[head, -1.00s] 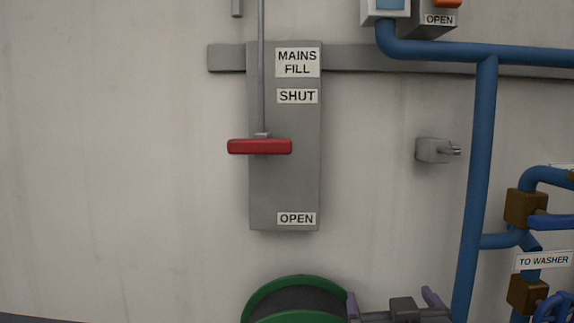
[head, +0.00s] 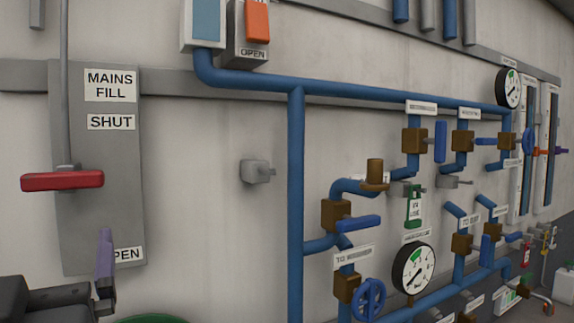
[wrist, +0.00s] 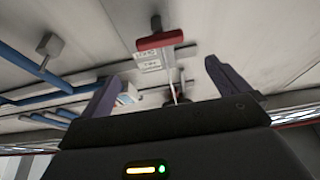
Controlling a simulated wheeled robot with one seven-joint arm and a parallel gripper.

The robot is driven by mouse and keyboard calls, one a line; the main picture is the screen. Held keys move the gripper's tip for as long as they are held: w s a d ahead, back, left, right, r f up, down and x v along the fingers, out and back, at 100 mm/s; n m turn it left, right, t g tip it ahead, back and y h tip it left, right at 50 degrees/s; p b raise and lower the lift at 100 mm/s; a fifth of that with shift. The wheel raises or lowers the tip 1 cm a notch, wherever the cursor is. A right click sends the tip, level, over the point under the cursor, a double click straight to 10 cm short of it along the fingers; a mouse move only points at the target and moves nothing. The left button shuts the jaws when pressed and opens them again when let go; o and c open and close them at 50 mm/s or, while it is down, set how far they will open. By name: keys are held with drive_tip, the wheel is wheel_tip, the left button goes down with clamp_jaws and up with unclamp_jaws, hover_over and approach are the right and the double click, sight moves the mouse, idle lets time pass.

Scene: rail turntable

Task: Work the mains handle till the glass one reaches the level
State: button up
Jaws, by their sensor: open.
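The red mains handle (head: 62,181) hangs on a grey rod in front of the grey MAINS FILL plate (head: 115,205). It sits between the SHUT and OPEN labels. My gripper shows at the lower left of the head view, one purple finger (head: 105,265) partly covering the OPEN label. In the wrist view my gripper (wrist: 164,72) is open and empty, with the red handle (wrist: 160,39) beyond its fingertips, apart from them. Two upright gauge panels with tubes (head: 527,150) (head: 549,145) stand at the far right; their levels are too small to read.
Blue pipes (head: 296,200) with brown valves and round dials (head: 413,268) cover the wall to the right. A grey wall fitting (head: 255,171) sticks out right of the plate. A box with a blue window (head: 207,22) is above. Wall between plate and pipes is mostly bare.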

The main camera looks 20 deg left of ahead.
sight(66, 172)
drive_tip(key=p+x, duration=0.8)
drive_tip(key=x, duration=0.8)
drive_tip(key=shift+w+a+p, duration=0.1)
drive_tip(key=shift+p, duration=0.3)
drive_tip(key=shift+w+a, duration=0.3)
drive_tip(key=shift+a, duration=0.05)
